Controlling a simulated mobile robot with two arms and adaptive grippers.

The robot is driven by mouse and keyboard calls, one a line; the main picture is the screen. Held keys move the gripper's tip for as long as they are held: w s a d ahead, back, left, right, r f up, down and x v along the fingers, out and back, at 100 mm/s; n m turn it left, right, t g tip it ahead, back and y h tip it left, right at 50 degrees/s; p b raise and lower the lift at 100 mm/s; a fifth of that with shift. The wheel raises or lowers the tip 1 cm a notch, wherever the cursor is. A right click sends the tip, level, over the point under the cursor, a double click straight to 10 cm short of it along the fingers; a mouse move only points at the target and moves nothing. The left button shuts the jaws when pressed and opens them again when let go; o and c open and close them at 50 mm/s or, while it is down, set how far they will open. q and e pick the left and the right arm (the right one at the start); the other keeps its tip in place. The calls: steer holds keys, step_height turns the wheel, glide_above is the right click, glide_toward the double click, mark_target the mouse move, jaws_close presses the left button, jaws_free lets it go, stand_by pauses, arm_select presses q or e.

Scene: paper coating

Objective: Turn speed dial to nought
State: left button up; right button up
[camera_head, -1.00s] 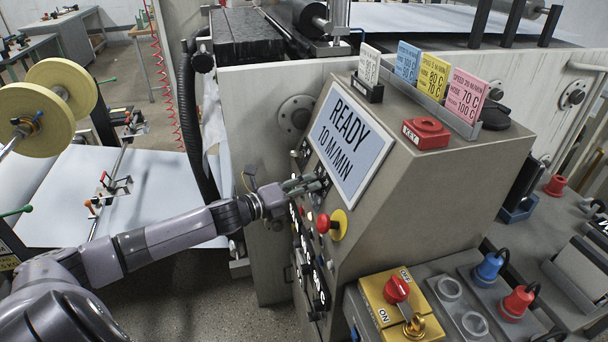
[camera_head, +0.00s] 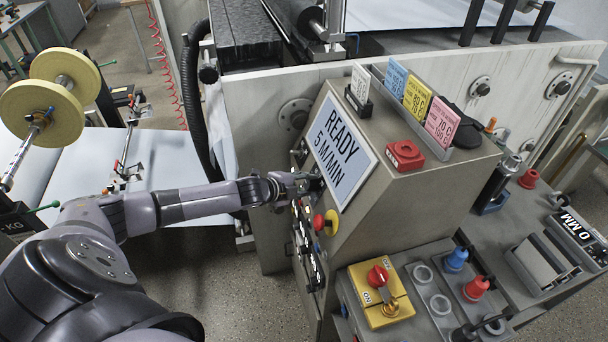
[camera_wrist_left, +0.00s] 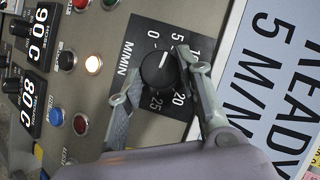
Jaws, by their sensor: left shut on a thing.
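The speed dial (camera_wrist_left: 158,72) is a round black knob on a black plate marked M/MIN, with 0, 5, 20 and 25 legible. Its white pointer mark points towards the 5. My left gripper (camera_wrist_left: 160,82) is shut on the dial, with one grey finger on each side; it also shows at the panel in the head view (camera_head: 308,182), where it hides the dial. The display (camera_head: 341,152) beside it reads READY 5 M/MIN. My right gripper is not in view.
A red mushroom button on a yellow base (camera_head: 328,223) sits just below my left gripper. Lit and coloured buttons and 90 C and 80 C readouts (camera_wrist_left: 38,100) lie left of the dial. Coloured cards (camera_head: 417,98) and a red key box (camera_head: 405,155) stand on the console top.

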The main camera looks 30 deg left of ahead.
arm_select(q)
steer(key=shift+w+a+r+n+g+p, duration=0.15)
steer(key=shift+r+n+g+p, duration=0.25)
steer(key=shift+n, duration=0.3)
steer(key=shift+f+n, duration=0.1)
steer(key=shift+n, duration=0.3)
steer(key=shift+w+f+n+g+b, duration=0.1)
steer(key=shift+n+g+b, duration=0.25)
steer(key=shift+n+g, duration=0.25)
steer(key=shift+n+g+h+b, duration=0.4)
steer(key=shift+n+g+b, duration=0.1)
steer(key=shift+n+b, duration=0.45)
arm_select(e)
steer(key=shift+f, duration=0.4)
arm_select(q)
steer(key=o, duration=1.2)
steer(key=shift+c, duration=0.2)
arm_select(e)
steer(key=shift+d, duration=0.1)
arm_select(q)
steer(key=v, duration=1.2)
